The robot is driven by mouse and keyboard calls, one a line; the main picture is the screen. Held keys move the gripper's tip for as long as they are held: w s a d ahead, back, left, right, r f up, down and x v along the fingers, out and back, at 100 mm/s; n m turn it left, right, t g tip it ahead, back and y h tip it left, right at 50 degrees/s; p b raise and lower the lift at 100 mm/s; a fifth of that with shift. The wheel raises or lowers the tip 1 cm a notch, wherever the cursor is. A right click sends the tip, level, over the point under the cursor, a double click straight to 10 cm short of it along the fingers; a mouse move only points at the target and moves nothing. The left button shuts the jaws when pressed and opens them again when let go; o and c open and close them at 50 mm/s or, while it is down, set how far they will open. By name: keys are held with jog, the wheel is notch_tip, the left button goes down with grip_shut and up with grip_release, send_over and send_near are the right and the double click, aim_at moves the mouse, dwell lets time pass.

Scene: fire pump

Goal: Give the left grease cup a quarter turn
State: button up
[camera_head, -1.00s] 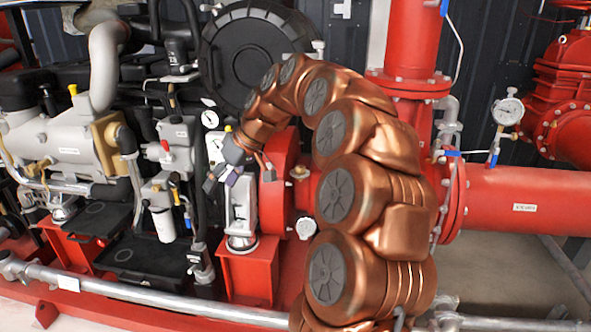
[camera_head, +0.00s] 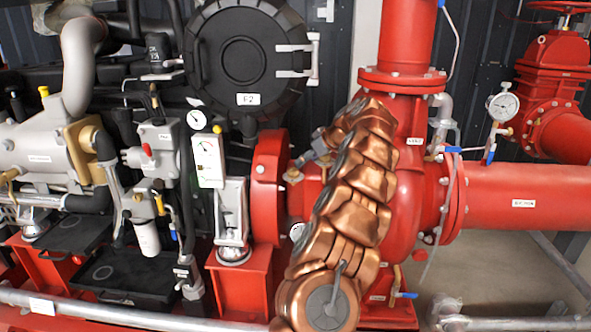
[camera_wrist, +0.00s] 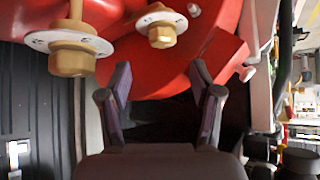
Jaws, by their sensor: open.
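Two brass grease cups show in the wrist view, each beneath a pale marked disc on the red pump housing. The nearer, larger cup (camera_wrist: 72,57) is at upper left; the other cup (camera_wrist: 160,32) is at top centre, beyond the fingertips. The other cup lies toward the white bracket side, which is left in the head view, so it seems the left one. One brass cup (camera_head: 293,175) shows in the head view beside the red coupling guard; my arm hides the area to its right. My gripper (camera_wrist: 160,76) is open and empty, touching neither cup.
The red coupling guard (camera_head: 268,187) and a white gauge panel (camera_head: 208,160) stand left of my gripper. A red vertical pipe (camera_head: 408,40) rises at right behind my arm. The red suction pipe (camera_head: 540,195) runs off to the right.

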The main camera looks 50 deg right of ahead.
aim_at(293, 169)
jog(key=x, duration=0.7)
jog(key=shift+w+a, duration=0.15)
jog(key=c, duration=1.1)
